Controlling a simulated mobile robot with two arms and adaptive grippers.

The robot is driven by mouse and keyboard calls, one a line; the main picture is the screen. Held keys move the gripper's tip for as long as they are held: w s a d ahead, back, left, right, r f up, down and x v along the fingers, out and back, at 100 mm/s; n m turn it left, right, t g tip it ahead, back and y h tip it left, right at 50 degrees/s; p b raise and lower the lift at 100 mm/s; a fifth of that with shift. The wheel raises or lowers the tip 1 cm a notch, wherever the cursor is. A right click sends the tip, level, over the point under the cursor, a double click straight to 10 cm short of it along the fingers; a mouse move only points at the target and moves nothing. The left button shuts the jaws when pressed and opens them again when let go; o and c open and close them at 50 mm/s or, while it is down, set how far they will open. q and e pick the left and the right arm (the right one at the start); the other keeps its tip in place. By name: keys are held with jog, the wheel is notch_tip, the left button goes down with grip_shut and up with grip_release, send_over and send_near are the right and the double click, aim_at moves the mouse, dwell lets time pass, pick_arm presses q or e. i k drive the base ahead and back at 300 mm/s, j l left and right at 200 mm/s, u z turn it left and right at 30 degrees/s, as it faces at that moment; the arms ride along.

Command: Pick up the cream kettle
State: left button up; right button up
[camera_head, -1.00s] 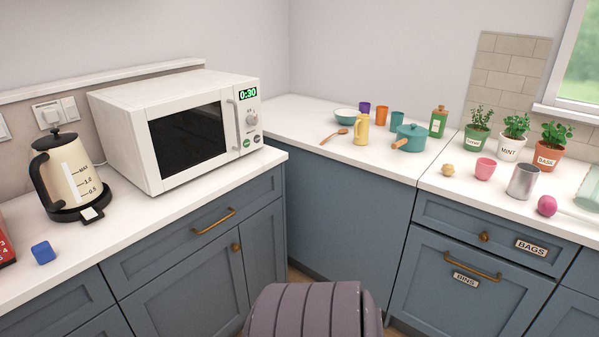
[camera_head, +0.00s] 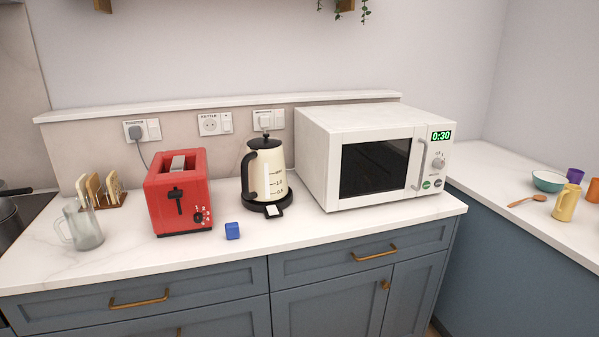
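The cream kettle (camera_head: 270,172) stands upright on its black base on the white counter, between the red toaster and the microwave. It has a black lid, a black handle on its left side and a level scale with marks on its front. A small white switch or tab (camera_head: 273,211) shows at the front of the base. Neither of my grippers is in view.
The red toaster (camera_head: 180,194) stands left of the kettle and the white microwave (camera_head: 372,158) close on its right. A glass jug (camera_head: 83,228) and a toast rack (camera_head: 103,190) are farther left. Sockets line the wall behind.

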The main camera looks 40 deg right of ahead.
aim_at(264, 175)
jog(key=z, duration=1.25)
